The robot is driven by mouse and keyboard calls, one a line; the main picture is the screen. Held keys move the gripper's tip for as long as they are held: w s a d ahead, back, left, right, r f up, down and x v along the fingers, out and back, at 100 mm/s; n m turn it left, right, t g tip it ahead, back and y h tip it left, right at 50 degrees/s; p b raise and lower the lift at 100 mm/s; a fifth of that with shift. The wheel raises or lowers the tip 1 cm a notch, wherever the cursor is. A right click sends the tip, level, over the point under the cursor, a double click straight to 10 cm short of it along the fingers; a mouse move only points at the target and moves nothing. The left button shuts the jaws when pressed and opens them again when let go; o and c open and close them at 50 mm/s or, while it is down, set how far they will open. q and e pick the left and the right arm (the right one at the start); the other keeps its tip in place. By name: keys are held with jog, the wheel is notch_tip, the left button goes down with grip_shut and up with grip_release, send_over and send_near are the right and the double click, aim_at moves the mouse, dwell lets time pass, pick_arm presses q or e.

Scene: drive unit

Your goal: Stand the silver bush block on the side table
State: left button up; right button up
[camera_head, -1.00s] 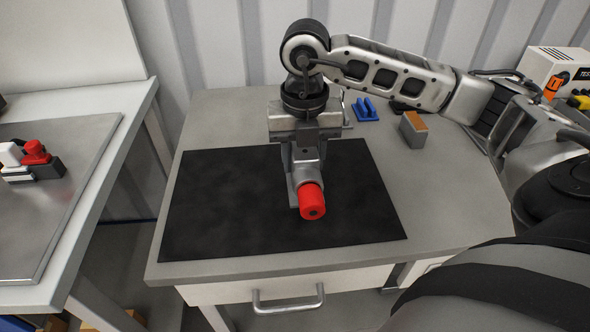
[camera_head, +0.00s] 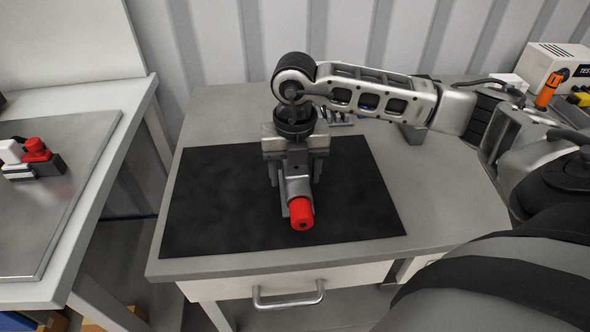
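The silver bush block (camera_head: 297,187) has a red cylinder (camera_head: 301,214) on the end facing me. It appears to rest on the black mat of the side table (camera_head: 410,230). My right gripper (camera_head: 295,172) is above and behind it, pointing down. Its two fingers show apart, one on each side of the block, with gaps between them and the block. The gripper body hides the block's rear part. My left gripper is not in view.
The black mat (camera_head: 210,210) is bare around the block. Behind my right arm are a blue holder, mostly hidden, and a grey block (camera_head: 413,134). A tester box (camera_head: 553,68) stands at the back right. A second table with a metal tray (camera_head: 75,215) is at left.

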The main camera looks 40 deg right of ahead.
jog(key=shift+r, duration=0.1)
jog(key=shift+r, duration=0.55)
notch_tip(320, 180, up, 11)
jog(key=shift+r, duration=0.1)
jog(key=shift+s, duration=0.1)
dwell(0.4)
